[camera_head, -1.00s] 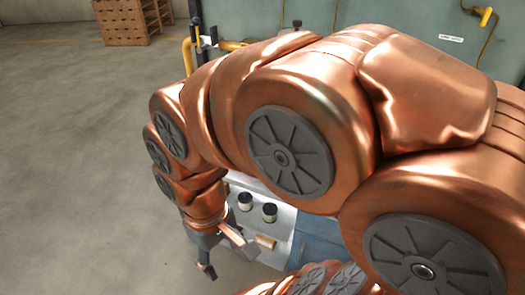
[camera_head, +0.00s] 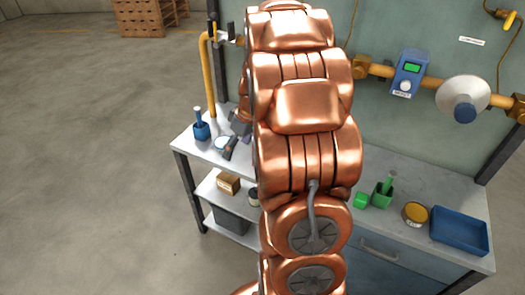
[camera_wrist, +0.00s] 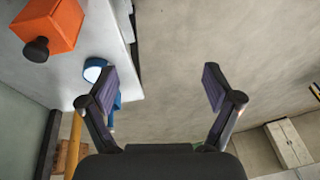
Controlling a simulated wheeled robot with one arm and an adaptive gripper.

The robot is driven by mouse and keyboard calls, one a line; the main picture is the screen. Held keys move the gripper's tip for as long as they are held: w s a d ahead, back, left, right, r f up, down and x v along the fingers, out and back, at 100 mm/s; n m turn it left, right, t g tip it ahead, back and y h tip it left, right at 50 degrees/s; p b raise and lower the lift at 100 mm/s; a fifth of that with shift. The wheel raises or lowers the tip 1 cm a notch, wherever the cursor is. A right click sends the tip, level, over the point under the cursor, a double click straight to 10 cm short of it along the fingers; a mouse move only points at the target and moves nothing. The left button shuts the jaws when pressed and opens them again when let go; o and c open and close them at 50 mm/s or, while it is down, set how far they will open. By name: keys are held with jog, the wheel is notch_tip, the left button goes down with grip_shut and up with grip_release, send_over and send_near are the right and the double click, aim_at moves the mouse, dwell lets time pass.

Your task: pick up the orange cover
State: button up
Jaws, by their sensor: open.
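The orange cover (camera_wrist: 52,22) is a boxy orange piece with a dark round knob. In the wrist view it sits at the upper left on a pale tabletop, cut by the top edge. In the head view I cannot see it; my arm hides part of the bench. My gripper (camera_wrist: 158,88) is open and empty, its fingers wide apart. The cover lies outside the fingers, up and to the left. In the head view my gripper (camera_head: 236,142) shows partly at the left end of the bench, beside my arm.
Yellow pipe (camera_head: 208,75) rises behind. Floor at left is clear.

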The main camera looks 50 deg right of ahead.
jog(key=shift+n+t+h, duration=0.4)
jog(key=shift+t, duration=0.5)
jog(key=d+f, duration=0.2)
jog(key=d, duration=0.3)
jog(key=w+d+f, duration=0.1)
jog(key=d+f, duration=0.2)
jog(key=d, duration=0.2)
jog(key=d+f+p, duration=0.1)
jog(key=d+f, duration=0.1)
jog(key=d, duration=0.3)
jog(key=shift+w+d+f, duration=0.25)
jog(key=shift+w, duration=0.1)
jog(key=x, duration=0.1)
jog(key=p+x, duration=0.2)
jog(key=x, duration=0.1)
jog(key=shift+a, duration=0.3)
jog(key=shift+w+f+p, duration=0.3)
jog(key=shift+f, duration=0.3)
jog(key=shift+c, duration=0.2)
jog(key=c, duration=1.4)
